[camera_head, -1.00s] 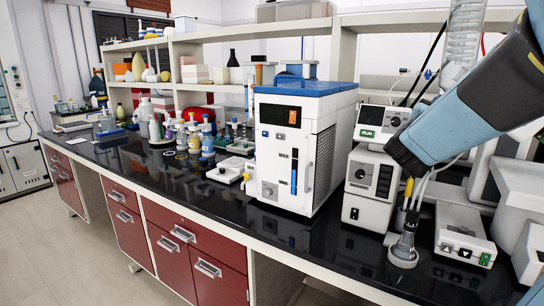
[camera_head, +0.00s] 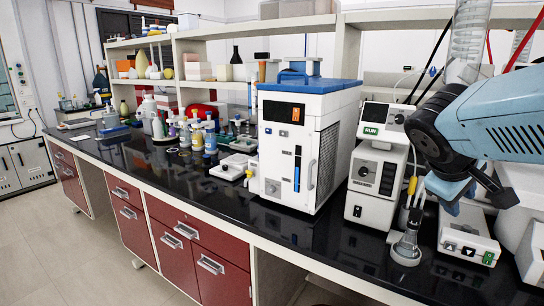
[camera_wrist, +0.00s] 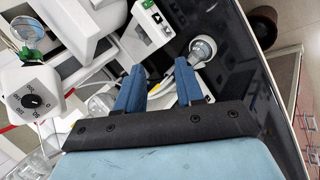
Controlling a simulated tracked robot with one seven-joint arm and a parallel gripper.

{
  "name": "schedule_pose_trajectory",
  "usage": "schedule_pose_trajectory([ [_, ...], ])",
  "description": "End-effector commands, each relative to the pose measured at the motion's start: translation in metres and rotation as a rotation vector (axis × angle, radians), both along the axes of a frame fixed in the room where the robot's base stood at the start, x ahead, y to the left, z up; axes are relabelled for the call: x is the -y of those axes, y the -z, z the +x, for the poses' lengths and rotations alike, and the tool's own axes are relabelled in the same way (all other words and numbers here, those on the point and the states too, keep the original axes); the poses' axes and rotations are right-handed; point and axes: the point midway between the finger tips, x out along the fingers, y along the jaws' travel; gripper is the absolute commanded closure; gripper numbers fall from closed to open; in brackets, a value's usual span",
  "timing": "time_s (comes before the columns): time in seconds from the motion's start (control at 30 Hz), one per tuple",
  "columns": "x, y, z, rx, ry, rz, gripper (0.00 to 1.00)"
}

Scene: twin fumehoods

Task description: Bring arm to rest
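My arm, light blue and black, reaches in from the right of the head view above the bench. My gripper (camera_head: 447,206) is partly hidden under the wrist there and hangs over the bench near a white box with arrow buttons (camera_head: 468,234). In the wrist view my gripper (camera_wrist: 159,78) has its two blue fingers apart, with nothing held between them. The same button box (camera_wrist: 150,22) shows beyond the fingertips there. Whether the fingers touch anything below is not clear.
A round-footed probe stand (camera_head: 406,247) with cables is close to my gripper; it also shows in the wrist view (camera_wrist: 202,48). A white RUN instrument (camera_head: 375,184) and a tall blue-topped instrument (camera_head: 303,150) stand to the left. Bottles crowd the bench further left.

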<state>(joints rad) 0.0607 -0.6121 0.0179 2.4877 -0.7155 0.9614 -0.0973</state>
Motion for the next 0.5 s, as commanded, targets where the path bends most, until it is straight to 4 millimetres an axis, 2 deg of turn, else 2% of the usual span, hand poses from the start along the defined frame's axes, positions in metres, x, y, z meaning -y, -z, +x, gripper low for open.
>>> schedule_pose_trajectory([
  [0.13,-0.039,0.011,-0.01,0.089,0.065,0.247,0.63],
  [0.3,-0.082,0.014,-0.017,0.168,0.134,0.513,0.63],
  [0.5,-0.114,0.01,-0.02,0.217,0.181,0.703,0.63],
])
